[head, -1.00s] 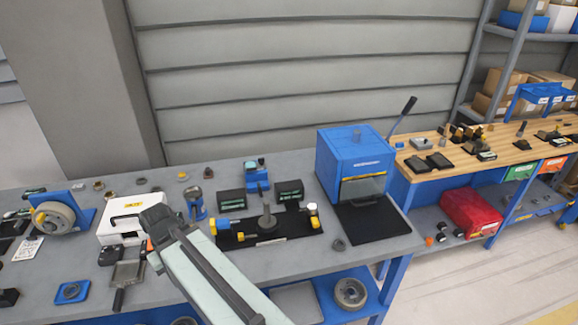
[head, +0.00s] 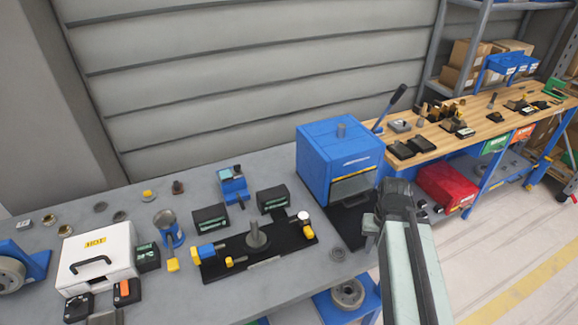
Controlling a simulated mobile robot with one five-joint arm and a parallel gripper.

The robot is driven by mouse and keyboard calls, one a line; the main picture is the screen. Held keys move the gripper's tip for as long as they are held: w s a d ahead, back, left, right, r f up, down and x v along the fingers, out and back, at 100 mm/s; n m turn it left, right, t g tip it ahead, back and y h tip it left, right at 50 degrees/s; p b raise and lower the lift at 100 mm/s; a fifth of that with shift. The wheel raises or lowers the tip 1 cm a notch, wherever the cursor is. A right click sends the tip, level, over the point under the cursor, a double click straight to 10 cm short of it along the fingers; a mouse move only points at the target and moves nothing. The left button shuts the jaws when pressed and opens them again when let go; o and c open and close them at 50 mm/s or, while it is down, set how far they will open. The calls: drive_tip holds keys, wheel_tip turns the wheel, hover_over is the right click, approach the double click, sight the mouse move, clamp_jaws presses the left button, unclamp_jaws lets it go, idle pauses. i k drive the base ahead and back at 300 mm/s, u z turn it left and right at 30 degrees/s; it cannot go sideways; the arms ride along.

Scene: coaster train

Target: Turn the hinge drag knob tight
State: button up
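A blue box-shaped machine (head: 335,160) stands at the right end of the grey bench. A grey hinged-looking front flap (head: 353,187) hangs over a black base plate (head: 345,222). My gripper (head: 376,222) is at the right of the black plate in the picture, in front of and below the box's right side, apart from the top knob. Its fingers are mostly hidden behind my arm, so I cannot tell whether they are open or shut.
A lever with a black handle (head: 390,105) rises right behind the box. A black fixture plate (head: 262,262) with a central post and yellow knobs lies left of it. A white case (head: 98,258) stands at left. A wooden bench (head: 480,115) adjoins on the right.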

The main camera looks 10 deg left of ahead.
sight(237, 168)
drive_tip(key=z, duration=0.1)
drive_tip(key=k, duration=0.85)
drive_tip(key=u, duration=0.9)
drive_tip(key=i, duration=1)
drive_tip(key=u, duration=0.05)
